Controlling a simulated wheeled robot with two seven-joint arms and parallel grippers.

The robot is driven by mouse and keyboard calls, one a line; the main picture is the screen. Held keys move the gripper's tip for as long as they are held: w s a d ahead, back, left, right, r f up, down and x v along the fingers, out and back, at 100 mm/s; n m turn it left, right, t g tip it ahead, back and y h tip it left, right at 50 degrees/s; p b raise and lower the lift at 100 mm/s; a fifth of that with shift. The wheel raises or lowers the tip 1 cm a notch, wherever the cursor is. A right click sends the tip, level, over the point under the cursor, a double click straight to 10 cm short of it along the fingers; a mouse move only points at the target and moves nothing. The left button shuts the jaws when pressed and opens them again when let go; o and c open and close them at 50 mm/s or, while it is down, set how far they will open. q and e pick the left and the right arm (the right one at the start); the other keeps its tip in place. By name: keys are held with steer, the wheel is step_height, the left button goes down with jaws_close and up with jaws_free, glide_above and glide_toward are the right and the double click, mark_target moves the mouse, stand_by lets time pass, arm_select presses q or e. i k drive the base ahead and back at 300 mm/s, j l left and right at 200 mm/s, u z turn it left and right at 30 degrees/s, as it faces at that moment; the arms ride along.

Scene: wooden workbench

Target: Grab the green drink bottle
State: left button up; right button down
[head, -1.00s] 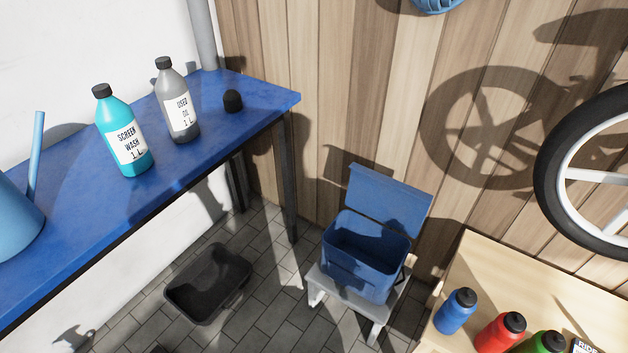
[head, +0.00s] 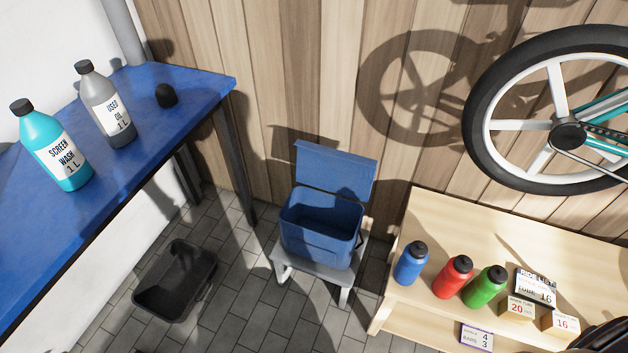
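The green drink bottle (head: 485,288) has a black cap and stands on the light wooden bench (head: 500,228) at the lower right of the head view. A red bottle (head: 453,277) stands just left of it, and a blue bottle (head: 411,264) stands left of the red one. Small boxes lie close to its right. Neither of my grippers is in view.
A "ride list" card (head: 535,284) and small boxes (head: 517,309) sit right of the bottles. A bicycle wheel (head: 566,134) hangs above the bench. An open blue bin (head: 322,228) stands on a grey stool. A black tray (head: 174,282) lies on the floor. A blue table (head: 150,140) is at left.

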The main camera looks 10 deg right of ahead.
mark_target(491, 281)
steer(key=z, duration=1.95)
